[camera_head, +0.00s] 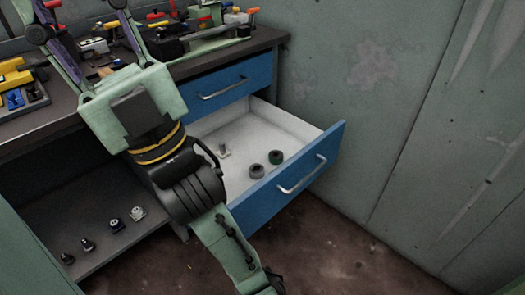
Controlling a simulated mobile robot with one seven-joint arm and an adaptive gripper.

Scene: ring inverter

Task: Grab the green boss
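The green boss (276,157) is a small dark-green ring-like piece. It stands on the white floor of the open blue drawer (316,138), towards the drawer's front. A similar grey piece (257,171) sits just left of it and nearer to me. My gripper (78,19) is over the dark bench at the upper left, well away from the drawer. Its two long fingers are spread wide, with nothing visible held between them. The green boss is in plain view, but my arm hides the drawer's near left part.
A small pale piece (223,150) stands further left in the drawer. A shut blue drawer (218,90) is above. Tools and parts crowd the bench top (62,112). Several small parts sit on the lower shelf (100,262). A green wall (365,110) stands behind and right.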

